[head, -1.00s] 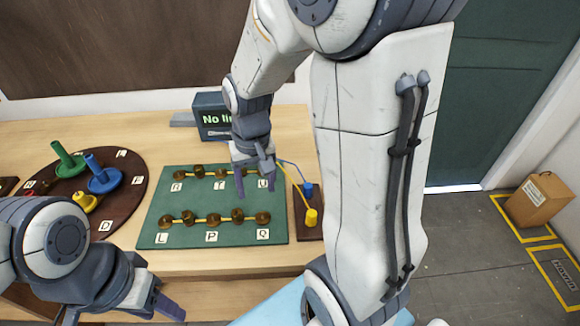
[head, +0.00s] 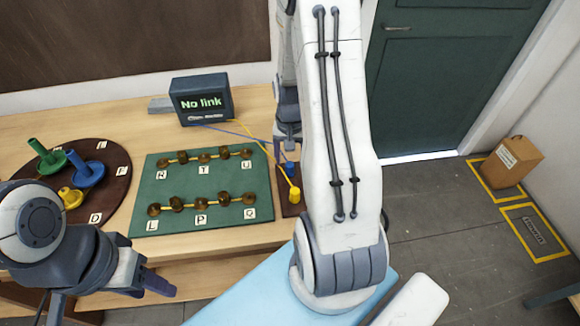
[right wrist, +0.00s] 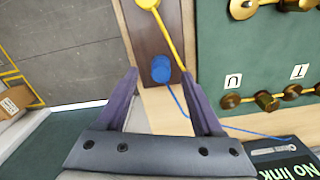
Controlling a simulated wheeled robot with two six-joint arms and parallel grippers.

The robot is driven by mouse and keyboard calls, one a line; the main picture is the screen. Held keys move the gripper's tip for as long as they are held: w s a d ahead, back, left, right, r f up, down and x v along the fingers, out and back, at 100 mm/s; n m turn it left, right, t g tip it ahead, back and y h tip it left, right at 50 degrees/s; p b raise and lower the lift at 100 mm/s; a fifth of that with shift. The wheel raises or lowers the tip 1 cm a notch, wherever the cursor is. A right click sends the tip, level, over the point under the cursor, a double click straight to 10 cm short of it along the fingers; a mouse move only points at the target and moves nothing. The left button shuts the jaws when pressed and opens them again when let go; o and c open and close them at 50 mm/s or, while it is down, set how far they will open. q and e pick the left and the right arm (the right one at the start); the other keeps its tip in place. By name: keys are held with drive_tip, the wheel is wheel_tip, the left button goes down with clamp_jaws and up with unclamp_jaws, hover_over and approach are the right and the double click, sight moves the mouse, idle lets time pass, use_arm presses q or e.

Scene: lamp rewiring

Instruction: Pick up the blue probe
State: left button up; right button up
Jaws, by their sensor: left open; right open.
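The blue probe (head: 290,169) stands on a dark brown stand (head: 281,184) at the right end of the table, its blue wire running to the display box. In the right wrist view the blue probe (right wrist: 161,68) shows between the two fingertips, with a gap on each side. My right gripper (head: 288,150) is open and empty, pointing down at the blue probe, partly hidden by my arm. A yellow probe (head: 295,194) stands on the same stand, nearer the table's front edge. My left gripper (head: 108,300) is open and empty at the front left.
The display box (head: 201,100) reads "No link". A green board (head: 190,184) with brass terminals lies left of the stand. A round brown board (head: 112,160) with green, blue and yellow pegs lies further left. A cardboard box (head: 513,160) stands on the floor.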

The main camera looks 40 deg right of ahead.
sight(290, 164)
drive_tip(key=shift+w+f+p, duration=0.1)
drive_tip(key=shift+f+p, duration=0.2)
drive_tip(key=shift+f, duration=1.55)
clamp_jaws()
drive_tip(key=shift+r, duration=0.1)
